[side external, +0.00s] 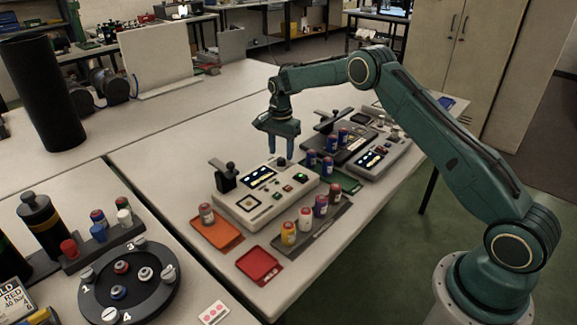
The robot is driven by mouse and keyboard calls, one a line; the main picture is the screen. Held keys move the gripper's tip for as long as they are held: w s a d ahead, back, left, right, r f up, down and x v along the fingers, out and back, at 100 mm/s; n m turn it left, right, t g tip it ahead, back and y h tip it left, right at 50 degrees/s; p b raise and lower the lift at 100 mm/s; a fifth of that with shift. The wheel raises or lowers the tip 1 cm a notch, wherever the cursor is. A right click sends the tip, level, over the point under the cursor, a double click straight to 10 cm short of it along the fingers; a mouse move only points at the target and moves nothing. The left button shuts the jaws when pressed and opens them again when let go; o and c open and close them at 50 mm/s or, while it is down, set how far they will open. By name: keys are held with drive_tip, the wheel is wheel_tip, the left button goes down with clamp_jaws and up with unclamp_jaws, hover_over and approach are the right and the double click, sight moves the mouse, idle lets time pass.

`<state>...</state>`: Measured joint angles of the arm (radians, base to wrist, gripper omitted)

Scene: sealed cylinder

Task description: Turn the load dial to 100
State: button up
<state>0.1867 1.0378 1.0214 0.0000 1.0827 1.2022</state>
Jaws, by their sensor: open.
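A white instrument box (235,208) stands on the table, with lit displays, a green-lit button and small dark knobs on its top. A dark round knob (281,162) sits at its back edge; I cannot tell if this is the load dial, and no scale or number is readable. My gripper (280,155) points down over the back of this box, fingers apart and empty. The fingertips are close to the dark knob; I cannot tell whether they touch it. A second similar box (372,160) stands further right.
Several capped vials stand on a dark rack (318,231) in front of the box. An orange tray (216,232) and a red tray (260,265) lie nearby. A black clamp-like stand (224,180) is at the box's left.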

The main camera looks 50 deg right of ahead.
sight(281, 159)
wheel_tip(281, 159, up, 12)
drive_tip(key=shift+f, duration=0.2)
idle(0.5)
drive_tip(key=s+a+r+n+t, duration=0.1)
drive_tip(key=s+a+r+n, duration=0.3)
drive_tip(key=s+r, duration=0.55)
drive_tip(key=s+a+r+n+t, duration=0.2)
drive_tip(key=s+a+r+n, duration=0.2)
drive_tip(key=s+r, duration=0.55)
drive_tip(key=s+a+f+n+t, duration=0.1)
drive_tip(key=s+f+n, duration=0.2)
drive_tip(key=s, duration=0.9)
drive_tip(key=s+a+f+n+t, duration=0.1)
drive_tip(key=s+n, duration=0.4)
drive_tip(key=s, duration=0.7)
wheel_tip(281, 159, down, 2)
drive_tip(key=shift+a+f+t, duration=0.1)
drive_tip(key=shift+a+t, duration=0.2)
drive_tip(key=shift+a, duration=0.45)
